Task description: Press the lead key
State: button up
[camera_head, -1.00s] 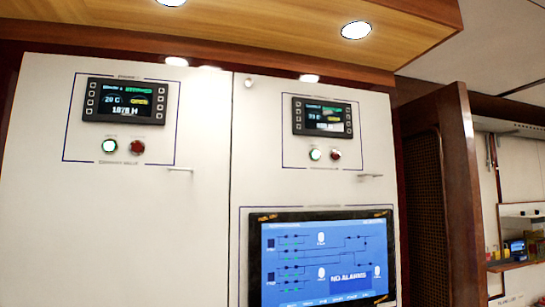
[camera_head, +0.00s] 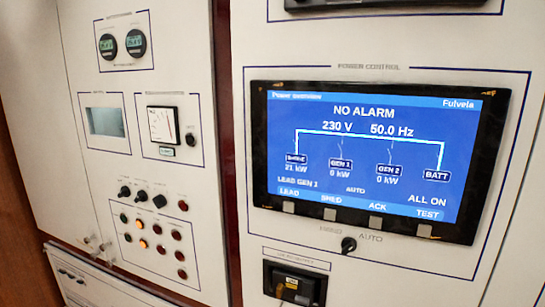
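A power control screen (camera_head: 365,155) fills the right of the head view, lit blue and reading "NO ALARM", "230 V", "50.0 Hz" and "LEAD GEN 1". Along its bottom are the labels LEAD, SHED, ACK and TEST, with a row of small grey keys in the bezel below. The lead key (camera_head: 284,207) is the leftmost one, under the LEAD label. My gripper is not in view.
A black selector knob (camera_head: 348,245) marked AUTO sits below the screen. A dark socket unit (camera_head: 294,287) is under it. The left panel carries round gauges (camera_head: 136,42), an analogue meter (camera_head: 162,125), and rows of knobs and coloured buttons (camera_head: 157,228).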

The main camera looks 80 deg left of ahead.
aim_at(288, 207)
jog(key=u, duration=2.5)
